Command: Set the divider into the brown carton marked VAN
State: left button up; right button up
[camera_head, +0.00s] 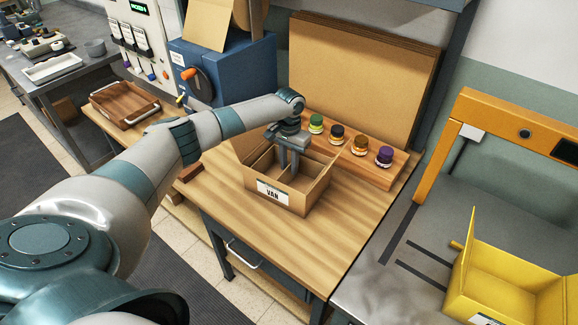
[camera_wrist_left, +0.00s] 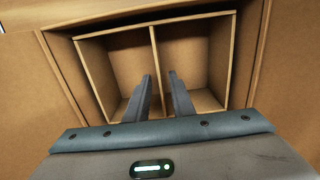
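The brown carton (camera_head: 312,192) marked VAN stands open on the wooden bench, its label facing front. The divider (camera_head: 262,163), a tan frame with a middle wall, is inside the carton; it also shows in the left wrist view (camera_wrist_left: 196,18). There its rim lies roughly parallel to the carton's walls, with a narrow gap. I cannot tell whether it touches the bottom. My left gripper (camera_head: 288,165) points down into the carton. Its fingers (camera_wrist_left: 160,78) stand apart, one on each side of the divider's middle wall, with visible gaps. My right gripper is not in view.
Behind the carton a wooden rack holds several jars, including a green-lidded one (camera_head: 316,122) and a purple-lidded one (camera_head: 384,155). A yellow carton (camera_head: 509,291) stands at right near an orange frame (camera_head: 520,140). A brown tray (camera_head: 124,106) lies left. The bench front is clear.

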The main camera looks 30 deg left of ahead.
pick_arm(q)
jog(key=shift+r+b, duration=0.3)
jog(key=shift+r, duration=0.15)
notch_tip(320, 180, up, 12)
jog(key=b, duration=0.3)
jog(key=shift+f+b, duration=0.25)
jog(key=shift+b, duration=0.05)
